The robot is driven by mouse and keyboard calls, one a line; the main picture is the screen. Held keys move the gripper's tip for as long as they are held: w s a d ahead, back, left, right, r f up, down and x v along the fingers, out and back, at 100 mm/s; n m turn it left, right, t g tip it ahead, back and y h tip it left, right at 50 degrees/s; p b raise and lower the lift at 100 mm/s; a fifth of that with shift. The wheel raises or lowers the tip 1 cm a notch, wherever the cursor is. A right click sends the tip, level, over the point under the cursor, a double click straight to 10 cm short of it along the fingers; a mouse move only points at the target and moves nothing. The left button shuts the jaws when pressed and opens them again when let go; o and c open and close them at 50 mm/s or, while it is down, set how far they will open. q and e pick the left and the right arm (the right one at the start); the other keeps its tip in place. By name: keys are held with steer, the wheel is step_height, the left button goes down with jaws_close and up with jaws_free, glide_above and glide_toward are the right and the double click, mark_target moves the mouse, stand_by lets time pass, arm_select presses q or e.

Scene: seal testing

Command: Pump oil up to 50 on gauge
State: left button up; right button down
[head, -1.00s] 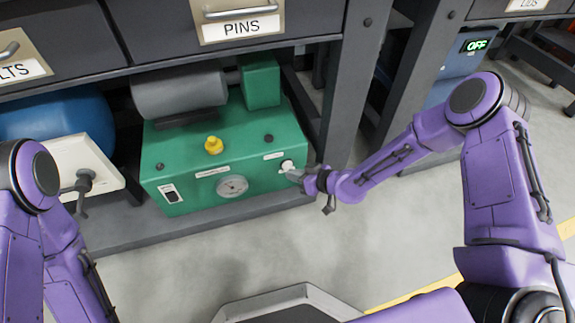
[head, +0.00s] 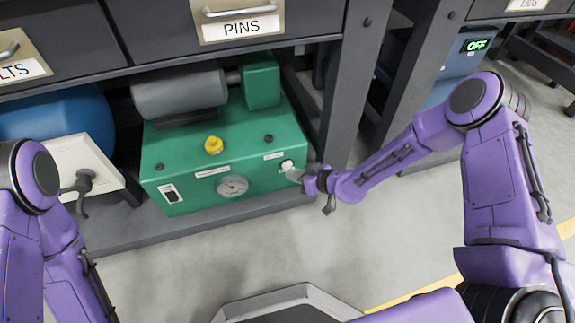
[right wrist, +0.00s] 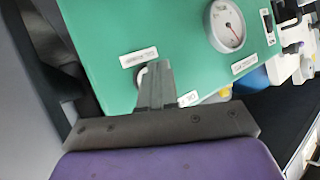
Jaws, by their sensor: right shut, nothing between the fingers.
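The green oil pump unit (head: 205,195) sits on the low shelf, with a round white gauge (head: 232,186) on its front. The gauge also shows in the right wrist view (right wrist: 227,26); its needle is visible but its numbers are too small to read. A white round button (head: 287,166) is at the right end of the front face. My right gripper (head: 294,175) is shut and empty, its tips at or just in front of this button. In the right wrist view the fingers (right wrist: 156,82) partly hide the button (right wrist: 141,76); contact cannot be told. My left gripper is out of view.
A rocker switch (head: 170,192) is at the pump's left front, and a yellow cap (head: 213,145) is on top. A grey motor (head: 180,92) stands behind. A dark shelf post (head: 345,90) rises right of the pump. The floor in front is clear.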

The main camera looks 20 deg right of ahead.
steer(key=shift+w, duration=0.1)
steer(key=shift+w, duration=0.35)
steer(key=shift+w, duration=0.35)
stand_by(0.5)
steer(key=shift+s, duration=0.1)
steer(key=shift+s+p, duration=0.3)
steer(key=shift+s, duration=0.4)
steer(key=shift+s, duration=0.1)
